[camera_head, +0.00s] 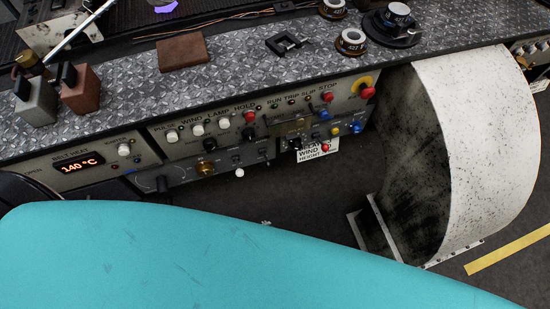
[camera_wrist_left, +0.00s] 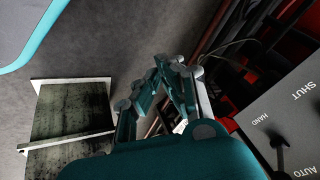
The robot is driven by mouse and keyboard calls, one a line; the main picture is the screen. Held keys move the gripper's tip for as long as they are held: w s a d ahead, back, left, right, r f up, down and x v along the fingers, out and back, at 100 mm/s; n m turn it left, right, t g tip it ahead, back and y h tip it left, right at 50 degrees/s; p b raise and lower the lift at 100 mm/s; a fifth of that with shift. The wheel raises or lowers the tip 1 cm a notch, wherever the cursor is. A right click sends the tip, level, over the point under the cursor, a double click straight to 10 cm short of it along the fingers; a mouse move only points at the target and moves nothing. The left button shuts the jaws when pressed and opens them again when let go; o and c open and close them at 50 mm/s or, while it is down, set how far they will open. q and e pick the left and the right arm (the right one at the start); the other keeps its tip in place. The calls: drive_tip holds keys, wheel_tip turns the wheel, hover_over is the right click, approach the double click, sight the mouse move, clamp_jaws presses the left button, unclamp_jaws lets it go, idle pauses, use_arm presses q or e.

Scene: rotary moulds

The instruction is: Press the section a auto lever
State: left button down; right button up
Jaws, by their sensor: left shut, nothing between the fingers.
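In the left wrist view a grey panel (camera_wrist_left: 285,105) at the right carries the words SHUT and HAND. A dark lever (camera_wrist_left: 279,143) stands on it near the lower right edge, partly cut off by the frame. My right gripper is in neither view.
In the head view a control panel (camera_head: 215,150) has several buttons, knobs and a 140 °C display (camera_head: 83,163). Blocks and tools lie on the metal ledge (camera_head: 230,65) above. A large curved white guard (camera_head: 490,130) stands at the right. Dark floor (camera_head: 300,215) shows below.

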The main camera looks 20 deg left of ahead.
use_arm(q)
drive_tip(key=w+d+r+n+t+y+b, duration=0.15)
drive_tip(key=w+r+t, duration=0.4)
drive_tip(key=r, duration=0.75)
drive_tip(key=n+y, duration=0.2)
drive_tip(key=n, duration=0.2)
approach(266, 160)
wheel_tip(266, 160, up, 4)
drive_tip(key=d, duration=0.3)
drive_tip(key=shift+m, duration=0.35)
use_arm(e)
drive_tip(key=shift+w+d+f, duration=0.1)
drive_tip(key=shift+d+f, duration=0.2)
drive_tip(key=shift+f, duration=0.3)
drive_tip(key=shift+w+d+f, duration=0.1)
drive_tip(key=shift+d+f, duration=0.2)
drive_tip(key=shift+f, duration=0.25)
use_arm(q)
drive_tip(key=x, duration=1)
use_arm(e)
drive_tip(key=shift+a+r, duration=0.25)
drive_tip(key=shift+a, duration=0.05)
use_arm(q)
drive_tip(key=shift+a, duration=0.1)
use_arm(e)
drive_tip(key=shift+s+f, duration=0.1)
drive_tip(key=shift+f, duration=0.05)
